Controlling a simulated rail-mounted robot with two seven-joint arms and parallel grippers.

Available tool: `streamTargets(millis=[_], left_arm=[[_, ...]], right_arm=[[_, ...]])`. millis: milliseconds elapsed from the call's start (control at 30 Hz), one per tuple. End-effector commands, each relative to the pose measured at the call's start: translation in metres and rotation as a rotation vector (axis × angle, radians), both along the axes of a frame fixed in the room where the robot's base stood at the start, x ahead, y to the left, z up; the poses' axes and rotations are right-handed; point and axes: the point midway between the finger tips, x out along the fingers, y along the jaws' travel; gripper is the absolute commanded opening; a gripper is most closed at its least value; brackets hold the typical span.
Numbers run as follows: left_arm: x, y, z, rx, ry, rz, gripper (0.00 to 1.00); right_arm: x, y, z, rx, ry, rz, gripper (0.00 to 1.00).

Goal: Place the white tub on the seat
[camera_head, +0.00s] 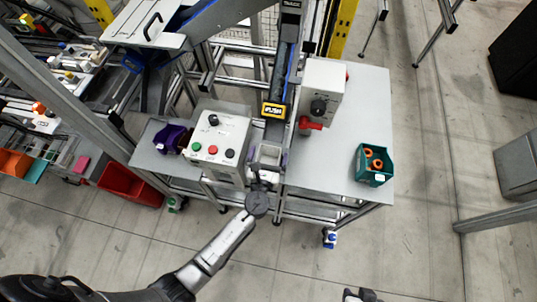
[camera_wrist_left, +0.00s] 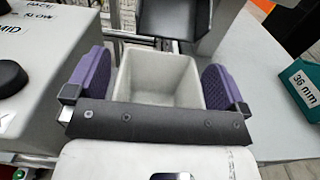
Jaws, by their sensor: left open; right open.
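The white tub (camera_head: 270,153) is at the near end of the conveyor rail, between the control box and the right-hand table. In the left wrist view the tub (camera_wrist_left: 158,80) looks empty and upright. My left gripper (camera_head: 268,163) is open around it; its purple finger pads (camera_wrist_left: 158,88) stand on either side of the tub, very close to its walls. I cannot tell whether they touch. A dark bar of the gripper hides the tub's lower front. The seat cannot be made out clearly. My right gripper (camera_head: 360,295) shows only partly at the bottom edge, away from the table.
A control box with buttons (camera_head: 216,137) stands left of the tub, with a purple bin (camera_head: 172,138) beyond it. A white box with a red knob (camera_head: 320,90) stands to the right. A teal bin (camera_head: 372,178) holds orange rings. The right table (camera_head: 330,165) is mostly clear.

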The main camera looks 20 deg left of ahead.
Motion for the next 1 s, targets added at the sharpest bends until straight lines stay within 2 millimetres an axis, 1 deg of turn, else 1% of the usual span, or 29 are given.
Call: streamTargets(millis=[100,167,267,500,700,833,1000], left_arm=[[0.000,0.000,0.005,-0.001,0.000,0.000,1.00],[-0.006,-0.001,0.002,0.000,0.002,0.000,1.00],[-0.022,-0.004,0.001,0.000,0.002,-0.002,1.00],[-0.067,-0.012,0.001,0.000,0.002,-0.001,1.00],[-0.097,-0.018,0.001,0.000,0.002,-0.001,1.00],[-0.110,-0.020,0.002,0.001,0.001,0.000,1.00],[-0.117,-0.022,0.003,0.000,0.000,0.000,1.00]], right_arm=[[0.000,0.001,0.005,0.003,-0.001,-0.002,0.43],[0.000,0.001,0.003,0.004,-0.001,-0.003,0.43],[0.000,0.001,0.002,0.005,-0.002,-0.003,0.43],[0.000,0.001,-0.002,0.004,-0.001,-0.003,0.43],[0.000,0.000,-0.006,0.000,-0.001,0.000,0.43],[0.000,-0.001,-0.007,-0.004,-0.001,0.003,0.43],[0.000,-0.002,-0.008,-0.007,-0.001,0.004,0.43]])
